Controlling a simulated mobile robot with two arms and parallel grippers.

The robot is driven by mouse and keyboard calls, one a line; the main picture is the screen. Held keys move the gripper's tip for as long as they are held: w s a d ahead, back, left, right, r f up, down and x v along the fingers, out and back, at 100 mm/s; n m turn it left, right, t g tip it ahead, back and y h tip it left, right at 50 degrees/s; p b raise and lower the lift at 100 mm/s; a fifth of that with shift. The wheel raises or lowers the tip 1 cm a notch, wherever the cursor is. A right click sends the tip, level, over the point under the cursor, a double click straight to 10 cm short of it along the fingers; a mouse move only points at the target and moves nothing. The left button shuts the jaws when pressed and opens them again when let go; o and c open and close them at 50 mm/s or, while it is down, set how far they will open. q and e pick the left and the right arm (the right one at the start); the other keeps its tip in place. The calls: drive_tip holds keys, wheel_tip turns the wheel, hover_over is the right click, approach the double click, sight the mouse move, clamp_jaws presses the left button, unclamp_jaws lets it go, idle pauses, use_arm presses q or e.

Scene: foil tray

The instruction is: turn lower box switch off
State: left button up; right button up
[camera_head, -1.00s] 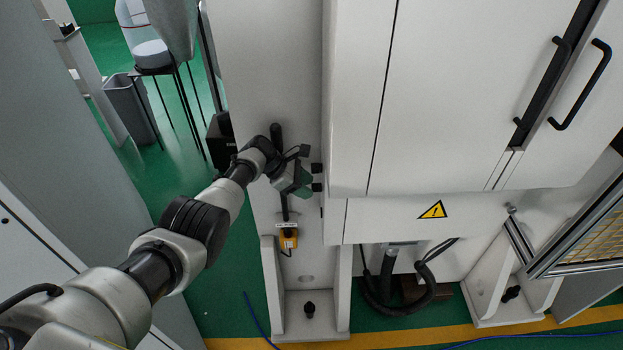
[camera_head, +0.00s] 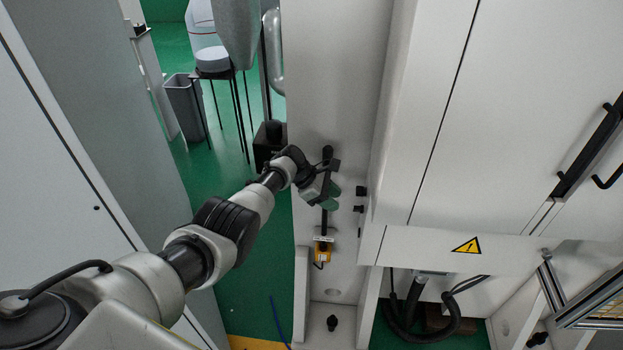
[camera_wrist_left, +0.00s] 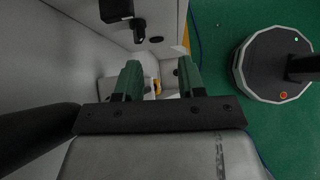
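A small yellow box (camera_head: 322,250) is mounted low on the narrow white panel, with a pale label above it and a cable below. Its switch is too small to make out. My left gripper (camera_head: 331,197) is above this box, in front of the panel, apart from it. In the left wrist view the two green fingers (camera_wrist_left: 159,80) are spread with nothing between them. The yellow box (camera_wrist_left: 157,87) shows farther off through the gap. My right gripper is in neither view.
A large white cabinet (camera_head: 450,120) with a warning sign (camera_head: 467,245) stands to the right. Black hoses (camera_head: 425,322) hang below it. Green floor and a grey bin (camera_head: 185,106) lie behind on the left.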

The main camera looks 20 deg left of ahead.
use_arm(q)
drive_tip(key=p+v, duration=0.1)
drive_tip(key=v, duration=0.6)
drive_tip(key=shift+s+r, duration=0.2)
drive_tip(key=shift+s, duration=0.3)
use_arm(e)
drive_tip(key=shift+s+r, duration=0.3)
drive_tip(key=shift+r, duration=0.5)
use_arm(q)
drive_tip(key=shift+a, duration=0.1)
